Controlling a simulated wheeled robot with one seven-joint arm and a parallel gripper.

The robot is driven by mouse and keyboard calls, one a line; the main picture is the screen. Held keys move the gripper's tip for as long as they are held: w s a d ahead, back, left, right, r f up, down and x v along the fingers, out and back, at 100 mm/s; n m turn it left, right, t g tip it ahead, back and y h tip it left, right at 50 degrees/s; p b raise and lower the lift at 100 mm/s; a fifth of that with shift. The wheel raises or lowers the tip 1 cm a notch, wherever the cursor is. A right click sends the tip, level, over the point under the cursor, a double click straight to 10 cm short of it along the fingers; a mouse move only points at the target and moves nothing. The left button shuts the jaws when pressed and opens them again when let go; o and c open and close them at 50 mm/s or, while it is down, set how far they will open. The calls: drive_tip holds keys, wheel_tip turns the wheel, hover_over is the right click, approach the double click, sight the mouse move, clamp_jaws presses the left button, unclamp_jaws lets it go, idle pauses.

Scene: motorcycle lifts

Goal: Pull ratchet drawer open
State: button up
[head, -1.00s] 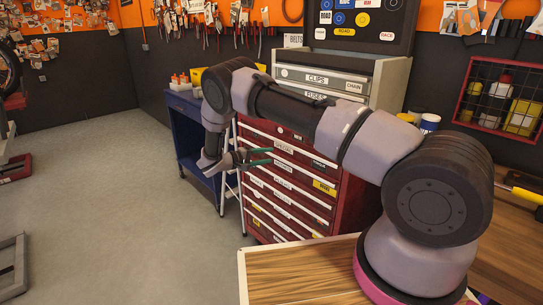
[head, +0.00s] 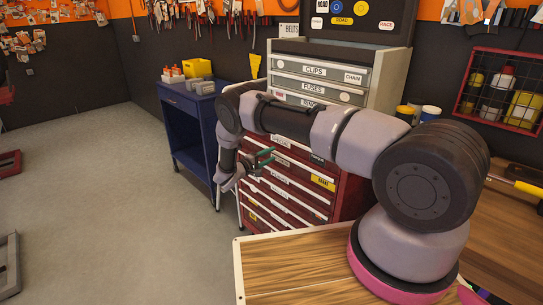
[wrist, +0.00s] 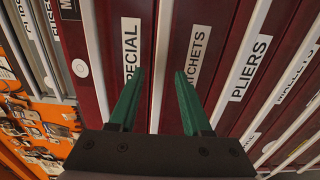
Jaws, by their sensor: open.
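The red tool chest (head: 345,200) has stacked drawers with pale strips and labels. In the wrist view the chest appears turned on its side, and the "RATCHETS" label (wrist: 195,55) marks the ratchet drawer (wrist: 186,20). Its pale strip (wrist: 162,45) lies between that label and the "SPECIAL" label. The drawer looks shut. My gripper (wrist: 158,72) is open and empty, with its green fingertips on either side of that strip in the picture. I cannot tell whether they touch the drawer. In the head view my gripper (head: 271,157) is in front of the chest's left part.
The "PLIERS" drawer label (wrist: 249,67) is beside the ratchet one. A grey drawer unit (head: 385,80) tops the chest. A blue cart (head: 183,105) stands to its left. A wooden worktop (head: 300,265) lies below my arm. The floor at left (head: 100,180) is largely clear.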

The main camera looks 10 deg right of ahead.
drive_tip(key=shift+w+d, duration=0.3)
drive_tip(key=shift+d, duration=0.2)
clamp_jaws()
idle(1.2)
